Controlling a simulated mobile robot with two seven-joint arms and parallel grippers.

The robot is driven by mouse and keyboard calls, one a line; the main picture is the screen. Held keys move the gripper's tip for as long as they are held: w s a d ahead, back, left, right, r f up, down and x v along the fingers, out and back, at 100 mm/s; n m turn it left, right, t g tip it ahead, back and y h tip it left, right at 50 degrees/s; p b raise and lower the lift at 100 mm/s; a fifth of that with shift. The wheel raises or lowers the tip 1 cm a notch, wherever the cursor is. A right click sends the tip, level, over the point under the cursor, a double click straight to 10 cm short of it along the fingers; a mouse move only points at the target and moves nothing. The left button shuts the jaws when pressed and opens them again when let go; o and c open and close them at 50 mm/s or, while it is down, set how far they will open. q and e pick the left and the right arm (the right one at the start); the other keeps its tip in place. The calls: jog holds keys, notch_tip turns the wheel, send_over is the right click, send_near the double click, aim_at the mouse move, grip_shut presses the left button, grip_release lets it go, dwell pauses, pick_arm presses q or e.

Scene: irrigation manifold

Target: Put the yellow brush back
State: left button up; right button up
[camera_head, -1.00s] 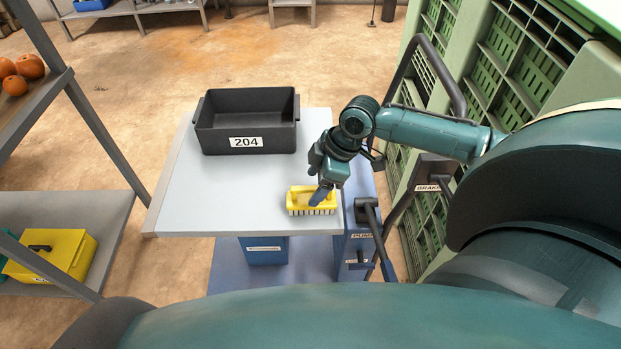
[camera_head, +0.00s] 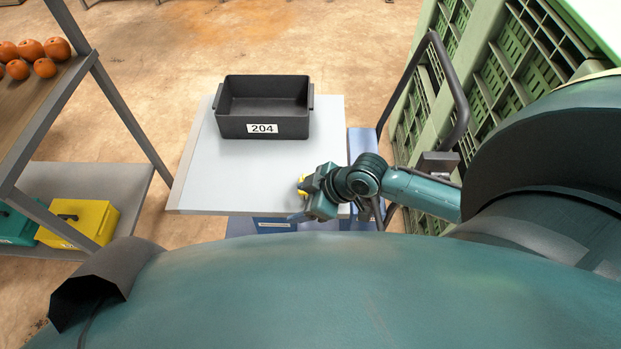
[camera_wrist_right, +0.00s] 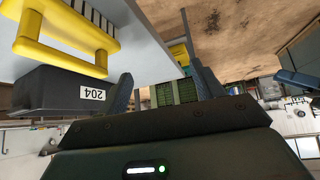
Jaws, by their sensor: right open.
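The yellow brush (camera_head: 301,186) is on the grey tabletop near its front right corner, mostly hidden by my right gripper in the head view. In the right wrist view the brush (camera_wrist_right: 62,42) shows its yellow handle and dark bristles at the upper left, outside the fingers. My right gripper (camera_head: 303,202) is beside the brush, low at the front edge of the table. Its fingers (camera_wrist_right: 160,72) are open with nothing between them. My left gripper is not in view.
A dark bin (camera_head: 262,127) labelled 204 stands at the back of the table (camera_head: 225,180). A shelf (camera_head: 100,178) with orange fruit and a yellow case (camera_head: 85,222) is at left. Green crates (camera_head: 480,75) stand at right. The table's left and middle are clear.

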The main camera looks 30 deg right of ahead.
jog(key=s+a+m+t+h, duration=0.1)
jog(key=s+m+t, duration=0.1)
jog(key=s+m, duration=0.1)
jog(key=s+a+f+m+t+h, duration=0.1)
jog(key=s+a+m+t, duration=0.1)
jog(key=s, duration=0.3)
jog(key=shift+a+m+t, duration=0.25)
jog(key=shift+m+t, duration=0.15)
jog(key=shift+m, duration=0.3)
